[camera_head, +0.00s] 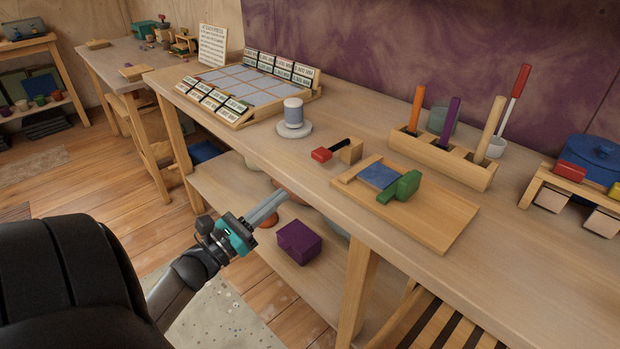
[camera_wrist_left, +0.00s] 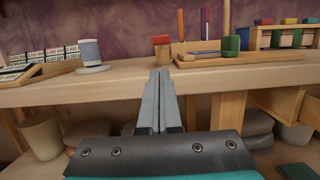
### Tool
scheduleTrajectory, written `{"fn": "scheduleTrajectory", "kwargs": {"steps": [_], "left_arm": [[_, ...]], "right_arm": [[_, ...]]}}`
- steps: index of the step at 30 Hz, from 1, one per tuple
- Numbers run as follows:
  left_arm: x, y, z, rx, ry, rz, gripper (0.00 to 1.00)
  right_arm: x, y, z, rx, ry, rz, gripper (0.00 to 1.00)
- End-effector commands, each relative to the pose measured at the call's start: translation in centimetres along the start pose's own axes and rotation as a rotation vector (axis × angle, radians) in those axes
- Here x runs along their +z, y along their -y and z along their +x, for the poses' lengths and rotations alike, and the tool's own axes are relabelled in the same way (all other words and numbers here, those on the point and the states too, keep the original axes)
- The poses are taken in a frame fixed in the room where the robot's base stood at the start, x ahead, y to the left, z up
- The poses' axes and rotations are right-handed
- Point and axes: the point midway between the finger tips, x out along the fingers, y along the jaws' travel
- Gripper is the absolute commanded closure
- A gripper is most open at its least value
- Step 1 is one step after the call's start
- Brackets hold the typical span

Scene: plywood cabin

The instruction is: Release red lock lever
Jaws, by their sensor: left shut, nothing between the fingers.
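In the left wrist view the red end (camera_wrist_left: 160,40) appears just above and beyond my fingertips. My left gripper (camera_head: 279,194) is shut and empty, in front of the bench's front edge and below its top, apart from the lever. Its fingers (camera_wrist_left: 159,75) are pressed together in the wrist view. My right gripper is not in view.
A wooden board (camera_head: 432,222) with a blue panel and green handle (camera_head: 400,188) lies right of the lever. A spool (camera_head: 293,113) stands left on a white disc. The bench's front edge (camera_head: 300,197) lies before my gripper. A purple box (camera_head: 299,242) sits on the lower shelf.

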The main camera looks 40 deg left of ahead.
Motion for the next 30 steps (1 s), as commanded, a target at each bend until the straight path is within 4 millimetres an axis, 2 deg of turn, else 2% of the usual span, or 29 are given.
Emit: {"fn": "scheduleTrajectory", "kwargs": {"steps": [11, 14, 24, 30], "left_arm": [[0.0, 0.0, 0.5, 0.001, 0.0, 0.0, 1.0], [0.0, 0.0, 1.6, -0.001, 0.001, 0.0, 1.0], [0.0, -0.1, 7.8, 0.0, 0.0, 0.0, 1.0], [-0.1, 0.0, 9.6, 0.001, -0.001, -0.003, 1.0]], "right_arm": [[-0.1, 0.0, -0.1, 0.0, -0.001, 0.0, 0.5], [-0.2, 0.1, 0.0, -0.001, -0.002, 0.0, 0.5], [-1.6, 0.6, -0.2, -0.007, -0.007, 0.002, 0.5], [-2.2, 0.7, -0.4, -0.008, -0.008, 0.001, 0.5]]}}
